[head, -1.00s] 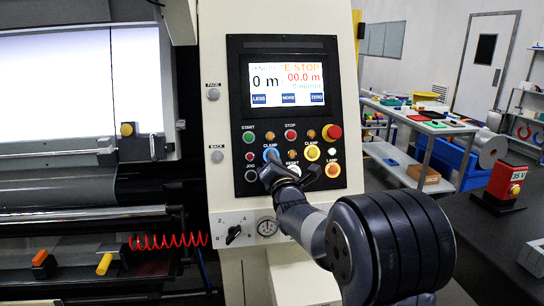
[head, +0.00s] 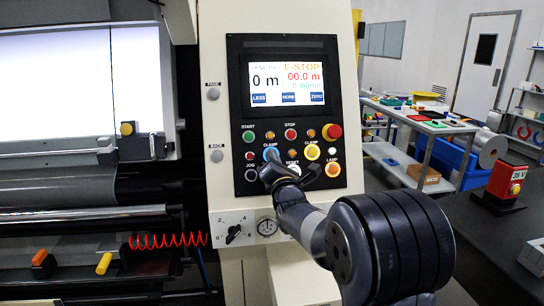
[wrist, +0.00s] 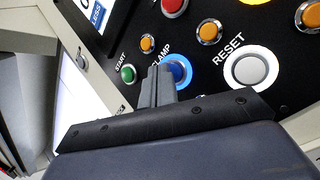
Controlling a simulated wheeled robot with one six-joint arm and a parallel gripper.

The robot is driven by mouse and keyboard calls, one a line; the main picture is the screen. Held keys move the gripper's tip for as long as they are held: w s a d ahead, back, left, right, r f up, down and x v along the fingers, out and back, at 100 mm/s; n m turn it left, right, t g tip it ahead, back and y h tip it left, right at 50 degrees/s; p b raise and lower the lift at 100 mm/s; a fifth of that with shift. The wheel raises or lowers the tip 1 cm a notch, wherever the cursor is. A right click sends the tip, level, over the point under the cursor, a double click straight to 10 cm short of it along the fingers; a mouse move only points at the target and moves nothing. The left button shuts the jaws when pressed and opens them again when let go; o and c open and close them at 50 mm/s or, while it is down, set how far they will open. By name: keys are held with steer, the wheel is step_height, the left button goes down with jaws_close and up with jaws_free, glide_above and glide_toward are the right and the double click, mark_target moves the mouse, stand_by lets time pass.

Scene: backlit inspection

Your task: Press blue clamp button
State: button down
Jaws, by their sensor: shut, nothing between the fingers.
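The blue clamp button (head: 271,153) sits on the black control panel (head: 240,182), under a CLAMP label. In the wrist view the blue button (wrist: 182,72) shows with a light ring, partly hidden by my fingertips. My gripper (head: 268,172) is shut and empty, just below the button in the head view. In the wrist view my gripper's closed fingers (wrist: 158,82) overlap the button's left side. I cannot tell whether they touch it.
The white reset button (wrist: 249,69) is close on the right. The green start button (wrist: 127,73) is on the left. A red mushroom button (head: 332,132) and yellow button (head: 312,152) are nearby. The display (head: 288,83) is above.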

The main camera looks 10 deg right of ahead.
steer(key=shift+w+f+b, duration=0.2)
steer(key=shift+w+b, duration=0.15)
steer(key=shift+b, duration=0.05)
steer(key=shift+s, duration=0.1)
steer(key=shift+s+r+b, duration=0.2)
steer(key=shift+s+b, duration=0.1)
steer(key=shift+b, duration=0.25)
steer(key=s+r+b, duration=0.2)
steer(key=s+b, duration=0.1)
steer(key=s, duration=0.2)
steer(key=shift+s+r, duration=0.15)
steer(key=shift+s, duration=0.15)
